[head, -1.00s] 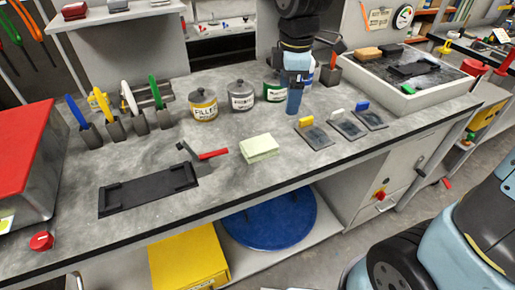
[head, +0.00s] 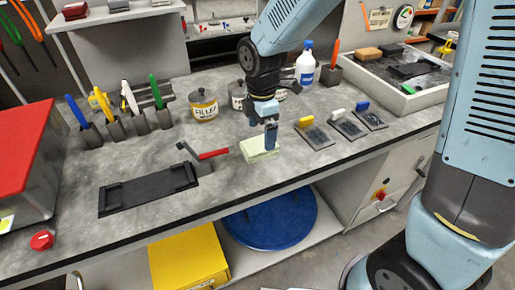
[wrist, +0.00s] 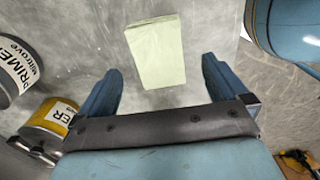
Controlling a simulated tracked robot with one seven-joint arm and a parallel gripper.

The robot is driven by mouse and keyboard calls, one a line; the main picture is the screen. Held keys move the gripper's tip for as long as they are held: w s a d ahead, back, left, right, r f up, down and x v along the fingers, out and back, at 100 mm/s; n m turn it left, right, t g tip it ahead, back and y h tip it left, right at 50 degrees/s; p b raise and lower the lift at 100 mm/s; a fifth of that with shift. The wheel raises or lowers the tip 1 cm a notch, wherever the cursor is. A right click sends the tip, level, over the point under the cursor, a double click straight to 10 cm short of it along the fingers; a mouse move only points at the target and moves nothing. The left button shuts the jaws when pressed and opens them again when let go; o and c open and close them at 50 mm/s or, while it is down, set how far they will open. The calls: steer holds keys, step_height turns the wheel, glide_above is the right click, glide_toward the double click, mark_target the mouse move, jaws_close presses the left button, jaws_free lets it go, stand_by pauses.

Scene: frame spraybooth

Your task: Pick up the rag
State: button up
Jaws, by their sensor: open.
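The rag (head: 258,148) is a pale green, folded rectangular pad lying flat on the grey worktop near its front edge. My gripper (head: 270,138) is at the rag's right end in the head view and hides part of it. In the wrist view the rag (wrist: 156,50) lies beyond and between the two blue fingers of my gripper (wrist: 161,88). The fingers are apart with nothing between them. I cannot tell exactly how high they are above the worktop.
A red-handled clamp (head: 207,155) stands left of the rag, beside a black tray (head: 148,190). Filler (head: 203,105) and primer cans stand behind. Small pads with yellow, white and blue grips (head: 315,135) lie to the right. The worktop between rag and black tray is partly clear.

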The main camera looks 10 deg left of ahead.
mark_target(259, 144)
steer(key=shift+s+a+f, duration=0.1)
steer(key=shift+f, duration=1.3)
steer(key=shift+s+a+f, duration=0.1)
steer(key=shift+f, duration=1.25)
steer(key=shift+c, duration=0.2)
steer(key=c, duration=1.1)
steer(key=shift+w+r, duration=0.1)
steer(key=shift+r, duration=0.05)
